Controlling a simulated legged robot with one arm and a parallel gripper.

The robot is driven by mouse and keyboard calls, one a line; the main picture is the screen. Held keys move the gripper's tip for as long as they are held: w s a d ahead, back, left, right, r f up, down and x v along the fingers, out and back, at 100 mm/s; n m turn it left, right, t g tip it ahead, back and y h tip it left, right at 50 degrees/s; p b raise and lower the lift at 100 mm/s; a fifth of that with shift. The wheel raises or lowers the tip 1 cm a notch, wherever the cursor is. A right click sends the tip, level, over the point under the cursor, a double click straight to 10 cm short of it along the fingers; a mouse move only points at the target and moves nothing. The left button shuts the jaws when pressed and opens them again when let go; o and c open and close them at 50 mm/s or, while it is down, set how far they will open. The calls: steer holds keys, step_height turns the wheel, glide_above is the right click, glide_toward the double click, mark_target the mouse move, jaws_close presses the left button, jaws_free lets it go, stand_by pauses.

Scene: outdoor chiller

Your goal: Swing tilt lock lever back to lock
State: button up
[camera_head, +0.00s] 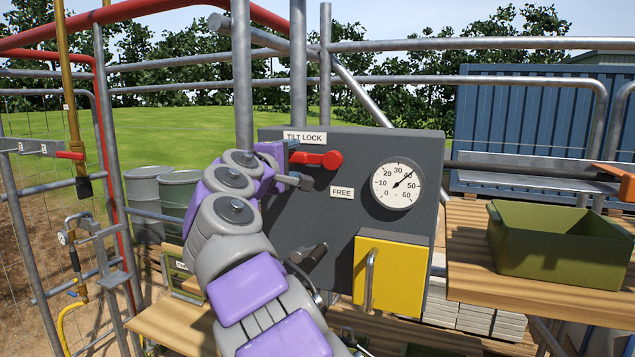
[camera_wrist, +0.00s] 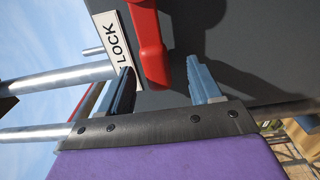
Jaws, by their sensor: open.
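The red tilt lock lever (camera_head: 318,158) is on the dark grey panel (camera_head: 300,228), lying roughly level, with its round hub at its right end. The TILT LOCK label (camera_head: 305,137) is above it and the FREE label (camera_head: 342,192) is below. My gripper (camera_head: 299,165) is open at the lever's left end. In the wrist view, the lever's end (camera_wrist: 151,62) reaches down between the two fingers of my gripper (camera_wrist: 160,72). Gaps show on both sides of it. How deep the lever sits between the fingers is hard to tell.
A round gauge (camera_head: 394,186) is to the right of the lever. A yellow box with a metal handle (camera_head: 394,275) is below it. A green bin (camera_head: 560,243) stands on a wooden bench at the right. Metal pipes (camera_head: 242,90) rise behind my gripper.

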steer(key=o, duration=0.4)
steer(key=shift+d, duration=0.15)
steer(key=shift+c, duration=0.2)
steer(key=shift+s, duration=0.1)
steer(key=shift+s+a+b, duration=0.3)
steer(key=shift+s, duration=0.2)
steer(key=b+v, duration=0.1)
steer(key=v, duration=0.4)
steer(key=shift+s+a, duration=0.1)
steer(key=shift+s, duration=0.3)
